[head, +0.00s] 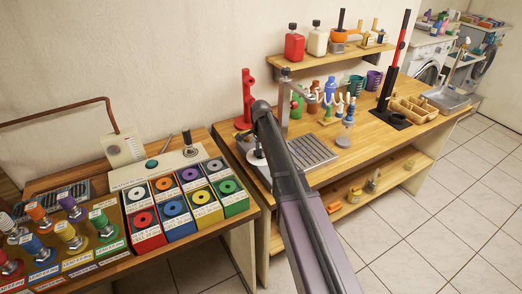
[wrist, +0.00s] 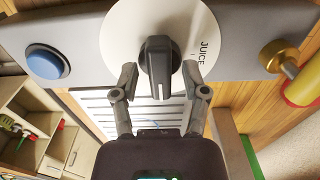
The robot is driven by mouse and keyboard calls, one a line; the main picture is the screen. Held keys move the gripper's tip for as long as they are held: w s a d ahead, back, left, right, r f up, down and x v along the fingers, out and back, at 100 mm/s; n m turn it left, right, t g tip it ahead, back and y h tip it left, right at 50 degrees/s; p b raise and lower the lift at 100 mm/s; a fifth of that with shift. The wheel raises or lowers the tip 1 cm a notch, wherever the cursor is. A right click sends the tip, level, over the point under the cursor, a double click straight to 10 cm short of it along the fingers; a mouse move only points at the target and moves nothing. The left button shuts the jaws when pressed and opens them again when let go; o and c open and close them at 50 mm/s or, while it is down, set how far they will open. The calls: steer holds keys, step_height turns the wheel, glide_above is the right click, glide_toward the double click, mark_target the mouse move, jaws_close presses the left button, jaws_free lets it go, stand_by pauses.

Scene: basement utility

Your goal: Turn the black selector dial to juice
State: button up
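The black selector dial (wrist: 159,65) sits on a white round plate (wrist: 120,38) in the wrist view. Its grip bar points down in the picture, toward my gripper. The word JUICE is printed on the plate to the right of the dial. My gripper (wrist: 159,82) is open, with one fingertip on each side of the grip bar. A gap shows between each finger and the dial, so it is not clamped. In the head view my arm covers the dial and the fingers.
The dial's grey panel carries a blue button (wrist: 45,62) at left and a brass fitting (wrist: 279,56) at right. In the head view a slatted drip tray (head: 312,151) lies right of my arm, and a red stand (head: 246,98) rises behind it.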

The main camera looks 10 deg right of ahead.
jaws_close()
steer(key=shift+n, duration=0.3)
steer(key=n, duration=0.8)
steer(key=shift+n, duration=0.3)
steer(key=n, duration=0.4)
steer(key=shift+n, duration=2.4)
